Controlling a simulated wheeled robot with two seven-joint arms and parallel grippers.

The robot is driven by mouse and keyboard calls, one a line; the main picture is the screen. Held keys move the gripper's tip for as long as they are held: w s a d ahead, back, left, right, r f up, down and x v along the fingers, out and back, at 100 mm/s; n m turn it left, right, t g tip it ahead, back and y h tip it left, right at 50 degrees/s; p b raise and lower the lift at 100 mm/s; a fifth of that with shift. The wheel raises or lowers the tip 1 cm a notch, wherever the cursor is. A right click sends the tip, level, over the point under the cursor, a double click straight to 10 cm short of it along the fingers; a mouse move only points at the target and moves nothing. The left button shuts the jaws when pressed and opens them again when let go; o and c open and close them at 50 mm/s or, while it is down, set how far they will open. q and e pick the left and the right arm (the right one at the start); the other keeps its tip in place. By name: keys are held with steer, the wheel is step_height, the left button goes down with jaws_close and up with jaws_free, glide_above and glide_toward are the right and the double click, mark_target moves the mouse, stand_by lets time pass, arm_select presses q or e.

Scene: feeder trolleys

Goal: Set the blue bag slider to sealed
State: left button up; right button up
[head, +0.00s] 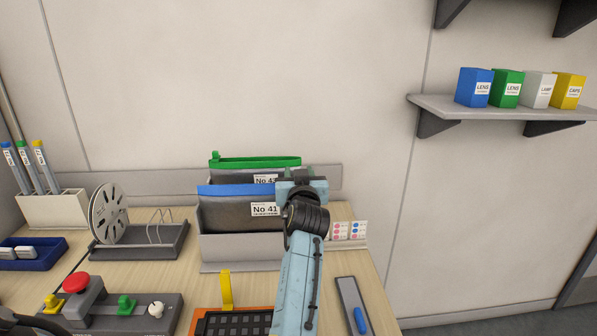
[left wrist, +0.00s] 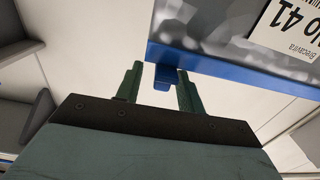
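The blue bag (head: 240,215), labelled No 41, stands in a grey holder (head: 235,255) in front of a green-topped bag (head: 255,162). My left gripper (head: 300,182) is at the right end of the blue bag's top and hides that end. In the left wrist view, which is upside down, the blue strip (left wrist: 235,72) and its slider (left wrist: 163,78) show. The slider tab sits between the two green fingers (left wrist: 159,70), which are apart; the right finger looks close to it. Whether they touch is unclear. My right gripper is out of view.
The green bag's slider (head: 214,155) is at its left end. A reel (head: 108,213) on a grey stand and a button box (head: 110,312) are at left. A card stand (head: 348,231) is right of the holder. A wall shelf (head: 510,108) carries several boxes.

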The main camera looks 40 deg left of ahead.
arm_select(q)
steer(key=v, duration=0.5)
steer(key=shift+s+d, duration=0.2)
steer(key=shift+s, duration=0.05)
